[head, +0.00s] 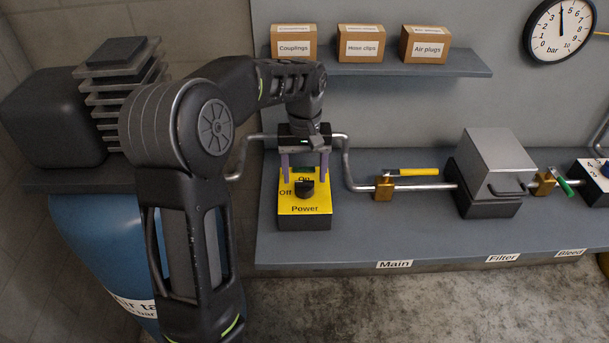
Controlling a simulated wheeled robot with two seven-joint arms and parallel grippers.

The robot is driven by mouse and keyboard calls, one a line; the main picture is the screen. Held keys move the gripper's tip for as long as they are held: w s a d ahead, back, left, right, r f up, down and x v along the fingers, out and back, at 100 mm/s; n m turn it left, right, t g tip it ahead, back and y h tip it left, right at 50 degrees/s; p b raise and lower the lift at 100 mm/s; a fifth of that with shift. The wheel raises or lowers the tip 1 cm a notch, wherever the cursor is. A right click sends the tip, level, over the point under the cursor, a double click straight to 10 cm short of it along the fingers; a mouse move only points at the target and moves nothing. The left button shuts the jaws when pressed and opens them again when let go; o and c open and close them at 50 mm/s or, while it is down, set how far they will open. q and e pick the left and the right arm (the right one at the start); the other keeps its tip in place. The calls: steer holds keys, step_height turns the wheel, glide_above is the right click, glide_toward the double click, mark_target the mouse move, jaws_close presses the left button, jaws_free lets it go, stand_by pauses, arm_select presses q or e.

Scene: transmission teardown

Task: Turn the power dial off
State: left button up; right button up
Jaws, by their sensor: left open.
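The power dial (305,187) is a black knob on top of a yellow-topped box (305,209) marked On, Off and Power. On is at the back of the plate and Off is at its left. The knob's exact pointing is too small to tell. My left gripper (305,178) points down over the back of the box, with its two purple fingers apart, one on each side of the On label. The fingers are just behind the knob in the picture. I cannot tell whether they touch the plate. My right gripper is not in view.
The box stands on a grey bench (345,240). Pipes run behind it to a yellow-handled valve (384,187) and a grey filter housing (490,165) at the right. A shelf (460,62) holds small cardboard boxes above. A blue tank (105,240) is at the left.

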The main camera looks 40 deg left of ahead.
mark_target(305, 181)
arm_select(q)
step_height(305, 181, up, 7)
steer(key=shift+f+b, duration=0.2)
steer(key=shift+b, duration=0.15)
stand_by(0.3)
